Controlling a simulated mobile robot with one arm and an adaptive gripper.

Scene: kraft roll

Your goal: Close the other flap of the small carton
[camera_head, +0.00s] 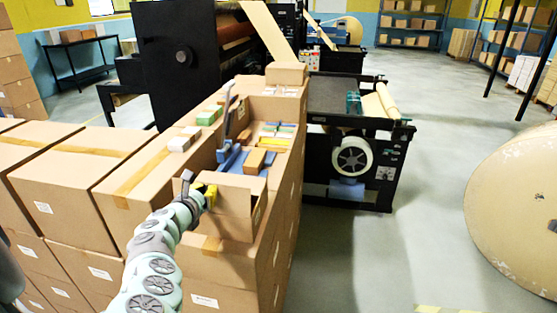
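The small brown carton (232,221) sits on top of the stack of large boxes, near the stack's front end. A flat cardboard panel shows along its upper side, and a narrow panel stands at its right side (260,211). Which of these are flaps, and how far each is open, is too small to tell. My gripper (206,193), grey with yellow parts, is at the carton's upper left edge, touching or very close to it. The fingertips are too small to show whether they are open or shut. Nothing is clearly held.
Behind the carton lie a blue tray (232,163), a small brown box (254,160) and several coloured packs. Small packs (180,143) stand to the left. Large taped cartons (65,180) fill the left. A black machine (355,150) and a big paper roll (515,210) stand right, with clear floor between.

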